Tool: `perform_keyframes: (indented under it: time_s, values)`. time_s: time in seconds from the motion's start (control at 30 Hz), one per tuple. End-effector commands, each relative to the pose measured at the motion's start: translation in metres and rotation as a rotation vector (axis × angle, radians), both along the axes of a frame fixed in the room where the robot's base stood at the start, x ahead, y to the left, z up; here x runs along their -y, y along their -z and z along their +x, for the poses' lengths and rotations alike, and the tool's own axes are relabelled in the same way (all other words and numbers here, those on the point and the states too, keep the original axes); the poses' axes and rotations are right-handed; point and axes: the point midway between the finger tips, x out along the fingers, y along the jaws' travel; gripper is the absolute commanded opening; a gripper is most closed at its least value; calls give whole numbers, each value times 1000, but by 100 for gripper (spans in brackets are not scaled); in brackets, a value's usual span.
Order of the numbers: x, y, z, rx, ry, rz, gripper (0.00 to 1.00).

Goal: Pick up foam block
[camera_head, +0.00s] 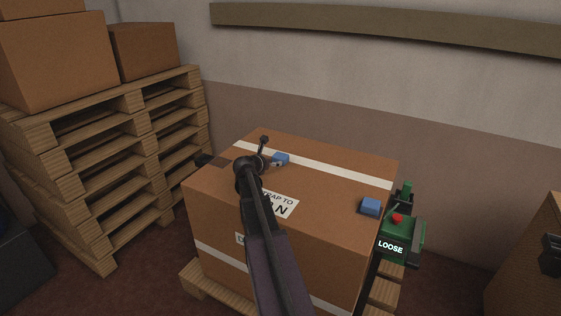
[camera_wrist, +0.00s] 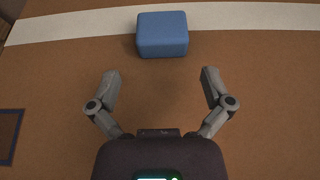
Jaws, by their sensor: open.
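A blue foam block (camera_head: 281,158) lies on top of a large brown carton (camera_head: 330,178), beside the white strip across the carton's top. The same block (camera_wrist: 162,33) shows at the upper middle of the wrist view, overlapping the edge of the white strip. My gripper (camera_wrist: 161,76) is open and empty, its two fingers spread wide with the block ahead of the gap between them. In the head view my gripper (camera_head: 271,151) is over the carton, close to this block and partly in front of it. A second blue block (camera_head: 370,206) lies near the carton's right edge.
A green device (camera_head: 402,240) with a red button and a "LOOSE" label stands at the carton's right side. Stacked wooden pallets (camera_head: 120,150) bearing cartons stand at left. The carton sits on a pallet (camera_head: 200,285). A wall (camera_head: 300,75) rises behind.

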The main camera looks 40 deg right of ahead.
Motion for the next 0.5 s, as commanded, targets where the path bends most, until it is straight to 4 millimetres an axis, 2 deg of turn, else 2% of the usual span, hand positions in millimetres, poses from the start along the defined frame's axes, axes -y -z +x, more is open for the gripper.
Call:
perform_keyframes:
  time_s: [0.27, 0.5]
  values:
    - [1, 0, 0, 0, 0, 0, 100]
    - [18, 4, 4, 1, 1, 0, 100]
